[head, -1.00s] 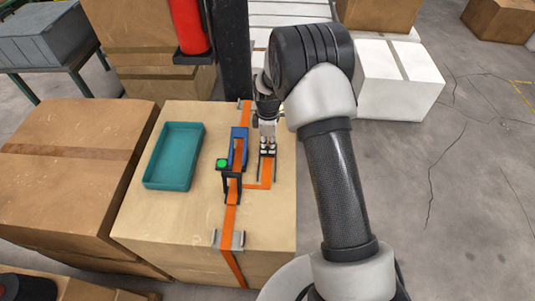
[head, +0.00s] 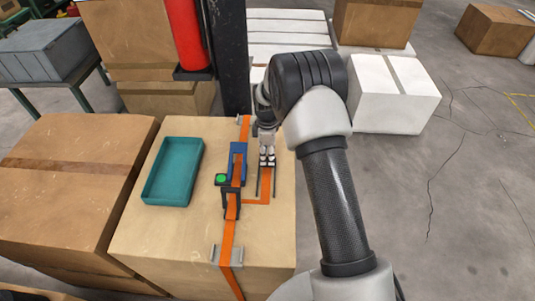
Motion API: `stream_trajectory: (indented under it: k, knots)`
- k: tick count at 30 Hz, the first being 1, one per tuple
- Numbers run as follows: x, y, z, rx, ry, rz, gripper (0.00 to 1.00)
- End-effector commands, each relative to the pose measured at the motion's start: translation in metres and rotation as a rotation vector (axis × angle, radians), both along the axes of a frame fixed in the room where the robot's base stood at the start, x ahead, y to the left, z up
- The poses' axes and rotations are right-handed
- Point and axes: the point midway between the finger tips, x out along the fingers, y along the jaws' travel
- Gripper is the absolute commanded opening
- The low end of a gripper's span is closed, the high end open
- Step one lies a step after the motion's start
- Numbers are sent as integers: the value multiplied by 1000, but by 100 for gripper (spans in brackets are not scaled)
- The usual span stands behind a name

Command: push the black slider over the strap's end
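An orange strap (head: 229,235) runs lengthwise over the wooden box top. A shorter strap piece (head: 265,184) branches from it and runs up between two thin dark rails (head: 275,184) towards my gripper. My gripper (head: 267,163) points down at the far end of these rails, its light fingertips close together. Whether they touch or hold anything is too small to tell. I cannot make out the black slider for certain; it may be at or behind the fingertips. A black frame with a green button (head: 221,179) and a blue part (head: 238,150) stands over the long strap.
A teal tray (head: 150,196) lies left on the box top (head: 150,235). Grey brackets (head: 233,257) hold the strap at the near edge. A dark post with a red cylinder (head: 187,35) rises behind. The box top's right front is clear.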

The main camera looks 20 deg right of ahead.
Motion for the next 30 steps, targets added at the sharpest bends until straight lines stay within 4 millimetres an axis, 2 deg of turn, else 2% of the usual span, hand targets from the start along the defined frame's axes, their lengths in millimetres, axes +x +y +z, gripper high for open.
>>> stream_trajectory:
  k: [5, 8, 11, 21, 25, 30]
  knots:
    - [-1, 0, 1, 1, 2, 0, 28]
    - [0, 0, 8, 0, 1, 0, 28]
    - [0, 0, 24, 0, -2, 0, 28]
    - [0, 0, 94, 0, -2, 0, 28]
    - [0, 0, 111, 0, -1, 0, 28]
    - [-1, 0, 119, 1, 2, 0, 28]
